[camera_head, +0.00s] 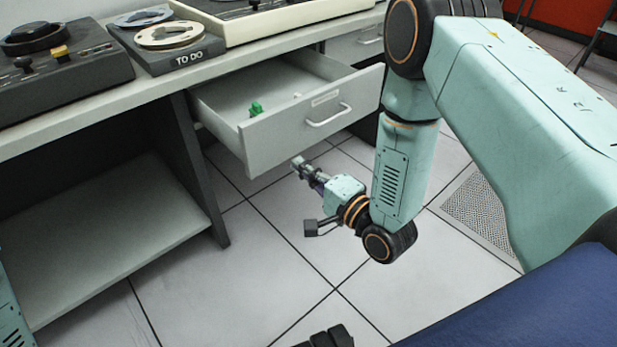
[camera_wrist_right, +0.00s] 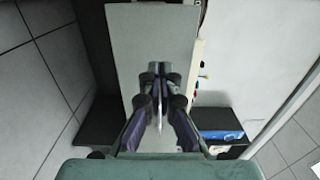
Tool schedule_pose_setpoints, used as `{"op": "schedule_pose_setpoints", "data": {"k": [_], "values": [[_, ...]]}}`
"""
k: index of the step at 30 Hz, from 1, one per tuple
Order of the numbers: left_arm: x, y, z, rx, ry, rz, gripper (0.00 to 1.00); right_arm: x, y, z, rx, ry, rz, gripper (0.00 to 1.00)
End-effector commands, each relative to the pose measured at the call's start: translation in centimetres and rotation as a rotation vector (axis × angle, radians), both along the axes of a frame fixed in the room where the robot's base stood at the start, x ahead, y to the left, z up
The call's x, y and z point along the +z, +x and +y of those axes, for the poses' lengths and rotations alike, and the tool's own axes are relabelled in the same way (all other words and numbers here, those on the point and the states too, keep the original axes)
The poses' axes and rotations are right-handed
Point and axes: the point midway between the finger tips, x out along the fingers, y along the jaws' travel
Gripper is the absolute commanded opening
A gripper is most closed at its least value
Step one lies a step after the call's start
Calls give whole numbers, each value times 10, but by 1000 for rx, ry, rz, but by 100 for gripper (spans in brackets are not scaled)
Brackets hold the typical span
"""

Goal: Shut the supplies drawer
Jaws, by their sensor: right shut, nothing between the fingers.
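The supplies drawer (camera_head: 285,142) is a light grey drawer under the desk, pulled well out, with a label (camera_head: 325,98) and a bar handle (camera_head: 328,117) on its front. A small green item (camera_head: 256,108) and a small white item lie inside. My right gripper (camera_head: 298,163) is shut and empty, just below and in front of the drawer's front panel, left of the handle. In the right wrist view the shut fingertips (camera_wrist_right: 160,68) point at a pale grey panel (camera_wrist_right: 150,30); I cannot tell whether they touch it. My left gripper is not in view.
The desk top (camera_head: 95,112) carries a black device (camera_head: 62,75), a reel unit marked TO DO (camera_head: 165,50) and a cream machine (camera_head: 285,22). A dark desk support (camera_head: 200,165) stands left of the drawer. An open shelf (camera_head: 110,240) is at left.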

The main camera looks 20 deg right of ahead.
Motion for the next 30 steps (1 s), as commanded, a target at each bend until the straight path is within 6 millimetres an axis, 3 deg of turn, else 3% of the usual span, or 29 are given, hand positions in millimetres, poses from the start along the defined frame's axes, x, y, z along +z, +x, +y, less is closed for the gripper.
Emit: {"op": "schedule_pose_setpoints", "data": {"k": [9,15,30], "values": [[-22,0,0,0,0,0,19,-2,55,24,5,-2,-5,0],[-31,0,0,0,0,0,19,-1,77,33,4,-2,-2,0],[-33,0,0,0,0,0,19,0,84,35,3,-2,0,0]]}}
